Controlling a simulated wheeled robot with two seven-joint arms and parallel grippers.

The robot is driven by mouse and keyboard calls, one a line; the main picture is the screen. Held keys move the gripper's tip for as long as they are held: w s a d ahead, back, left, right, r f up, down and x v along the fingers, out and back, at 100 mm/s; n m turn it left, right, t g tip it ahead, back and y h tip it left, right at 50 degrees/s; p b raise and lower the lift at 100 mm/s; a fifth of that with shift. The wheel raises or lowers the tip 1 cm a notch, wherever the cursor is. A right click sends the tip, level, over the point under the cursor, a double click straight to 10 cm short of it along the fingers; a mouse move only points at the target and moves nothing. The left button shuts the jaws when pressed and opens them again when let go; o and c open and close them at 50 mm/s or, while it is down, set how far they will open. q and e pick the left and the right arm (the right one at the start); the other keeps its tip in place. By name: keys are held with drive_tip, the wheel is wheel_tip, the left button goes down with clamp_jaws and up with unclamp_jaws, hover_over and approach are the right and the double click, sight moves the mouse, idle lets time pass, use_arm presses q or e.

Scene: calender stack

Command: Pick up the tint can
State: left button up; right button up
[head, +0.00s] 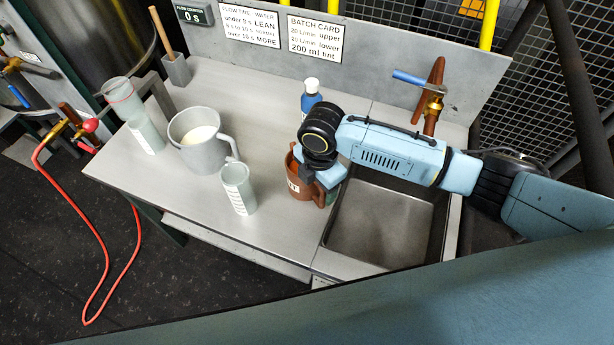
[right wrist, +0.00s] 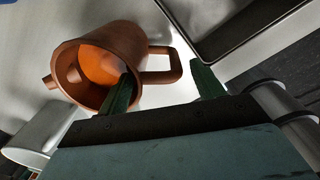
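The tint can (head: 302,190) is a reddish-brown can with a spout, a side handle and a white label, standing on the bench just left of the sink. My right gripper (head: 325,186) is over its right side and, with the arm, hides part of it. In the right wrist view, the open can (right wrist: 112,45) shows its orange inside. The right gripper's two green fingers (right wrist: 160,70) are apart, with the handle between them. One finger overlaps the can's rim; I cannot tell whether it is inside. My left gripper is not in view.
A grey mug (head: 200,158) with pale liquid and a translucent beaker (head: 238,190) stand left of the can. A blue bottle (head: 310,98) is behind it. The sink (head: 380,225) lies right, with a tap (head: 432,105) behind. The bench front-left is clear.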

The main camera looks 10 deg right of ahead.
drive_tip(key=c, duration=1.2)
drive_tip(key=shift+w, duration=0.1)
clamp_jaws()
drive_tip(key=shift+r, duration=0.25)
